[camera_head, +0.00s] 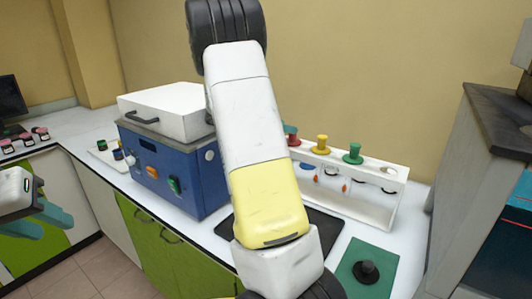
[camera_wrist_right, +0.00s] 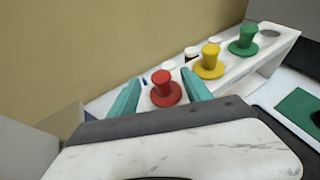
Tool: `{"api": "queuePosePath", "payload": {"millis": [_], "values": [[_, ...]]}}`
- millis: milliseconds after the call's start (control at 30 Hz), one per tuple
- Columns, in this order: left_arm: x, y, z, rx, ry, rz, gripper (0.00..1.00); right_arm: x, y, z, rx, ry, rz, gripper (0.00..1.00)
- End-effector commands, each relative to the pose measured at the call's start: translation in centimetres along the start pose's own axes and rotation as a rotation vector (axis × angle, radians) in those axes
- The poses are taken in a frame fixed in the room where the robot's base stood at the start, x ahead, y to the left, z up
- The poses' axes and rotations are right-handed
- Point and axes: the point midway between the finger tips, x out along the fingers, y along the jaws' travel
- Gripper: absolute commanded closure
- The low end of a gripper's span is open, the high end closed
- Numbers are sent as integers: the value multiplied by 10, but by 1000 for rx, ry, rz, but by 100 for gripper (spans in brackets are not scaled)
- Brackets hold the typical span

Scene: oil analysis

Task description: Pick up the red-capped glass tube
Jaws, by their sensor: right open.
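The red-capped glass tube stands in the white rack; its red cap (camera_wrist_right: 163,88) shows in the right wrist view. In the head view a part of the red cap (camera_head: 292,139) shows beside my right arm. Its glass is hidden. My right gripper (camera_wrist_right: 160,92) is open, with its teal fingers on either side of the red cap and no clear contact.
The white rack (camera_head: 372,209) also holds yellow-capped (camera_head: 321,146) and green-capped (camera_head: 353,154) tubes, with an empty hole at right. A blue machine (camera_head: 188,172) with a white lid stands left of the rack. A green mat (camera_head: 350,284) with a black knob lies in front.

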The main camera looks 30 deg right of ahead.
Motion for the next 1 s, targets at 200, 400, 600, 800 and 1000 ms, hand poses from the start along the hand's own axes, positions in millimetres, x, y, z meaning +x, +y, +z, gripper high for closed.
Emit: {"api": "queuePosePath", "payload": {"millis": [200,400,600,800,1000], "values": [[0,0,0,0,0,0,64,17,-1,-14,1,1,-1,43],[0,0,0,0,0,0,64,35,-1,-14,-1,0,-2,43],[0,0,0,0,0,0,64,68,-1,-14,-2,0,-2,43],[0,0,0,0,0,0,64,81,0,-14,-1,0,1,43],[0,0,0,0,0,0,64,81,0,-14,-1,0,2,45]]}}
